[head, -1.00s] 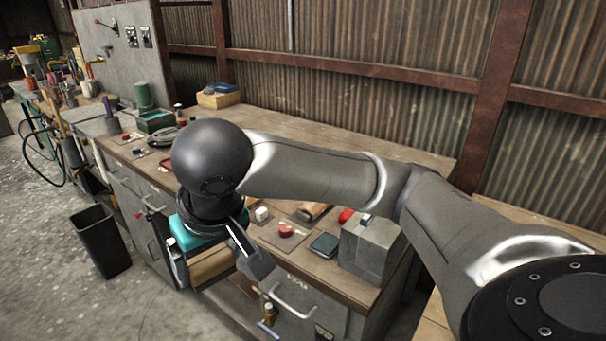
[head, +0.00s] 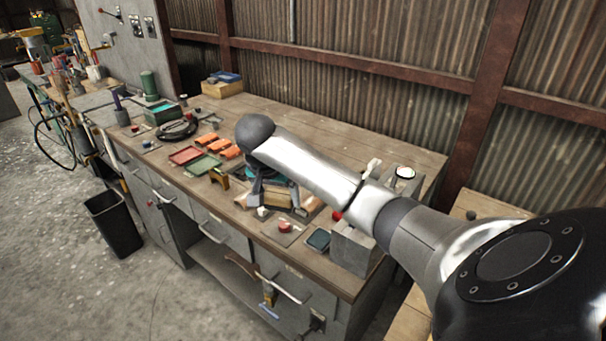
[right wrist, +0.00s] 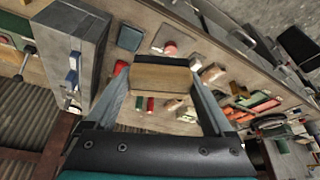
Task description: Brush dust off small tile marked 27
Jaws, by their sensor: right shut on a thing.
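My right gripper (head: 272,196) is shut on a tan wooden block with a dark edge, which looks like a brush (head: 274,198). It is over the workbench top; I cannot tell whether it touches anything below. In the right wrist view the block (right wrist: 160,78) sits between the two fingers (right wrist: 161,80). No number 27 is legible on any tile. A small dark teal tile (head: 318,239) lies near the front edge, and also shows in the right wrist view (right wrist: 130,38). Several orange pieces (head: 207,140) lie farther back. My left gripper is out of view.
A grey metal block (head: 352,250) stands at the bench's right end. A plate with a red knob (head: 284,227) lies near the front edge. Red (head: 185,155) and green (head: 200,165) trays are to the left. The back of the bench top (head: 330,135) is clear.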

